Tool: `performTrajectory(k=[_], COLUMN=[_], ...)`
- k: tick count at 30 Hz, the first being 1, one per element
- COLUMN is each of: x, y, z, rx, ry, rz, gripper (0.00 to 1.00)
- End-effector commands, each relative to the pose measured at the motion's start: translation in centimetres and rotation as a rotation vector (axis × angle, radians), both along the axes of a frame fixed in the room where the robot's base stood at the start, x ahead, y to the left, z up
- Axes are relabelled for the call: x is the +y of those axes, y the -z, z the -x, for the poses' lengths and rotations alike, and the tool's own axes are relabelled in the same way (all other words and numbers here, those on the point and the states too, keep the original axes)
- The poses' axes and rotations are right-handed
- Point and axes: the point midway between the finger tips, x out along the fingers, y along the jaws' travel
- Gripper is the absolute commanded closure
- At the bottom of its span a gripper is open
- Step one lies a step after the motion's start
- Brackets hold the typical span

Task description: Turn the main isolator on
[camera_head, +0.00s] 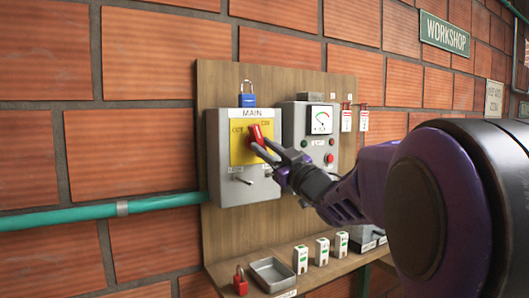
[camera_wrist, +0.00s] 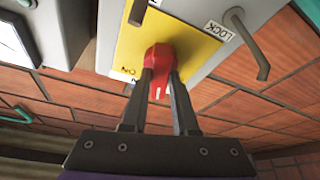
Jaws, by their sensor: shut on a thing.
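The main isolator is a grey box (camera_head: 226,190) labelled MAIN with a yellow plate (camera_head: 240,153) on the wooden board. A red handle (camera_head: 257,136) sits on the yellow plate, tilted in the head view. In the wrist view the red handle (camera_wrist: 157,62) is between my fingers. My gripper (camera_head: 270,148) is shut on the red handle; the wrist view also shows my gripper (camera_wrist: 160,80) with a fingertip on each side of it. The fingers cover part of the handle and plate.
A second grey box (camera_head: 298,122) with a dial stands close on the right. Red tags (camera_head: 363,118) hang beyond it. Below, a shelf holds a red padlock (camera_head: 240,281), a metal tray (camera_head: 288,281) and several small white blocks (camera_head: 322,250). A metal lever (camera_head: 241,180) juts from the box below the plate.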

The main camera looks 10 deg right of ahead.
Motion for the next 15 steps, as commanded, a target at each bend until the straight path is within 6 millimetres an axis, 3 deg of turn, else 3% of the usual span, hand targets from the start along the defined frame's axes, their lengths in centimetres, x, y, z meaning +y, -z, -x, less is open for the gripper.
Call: performTrajectory(k=[15], x=[0.29], y=[0.17], z=[0.11], rx=[0.096], ry=[0.0], rz=[-0.291], gripper=[1.0])
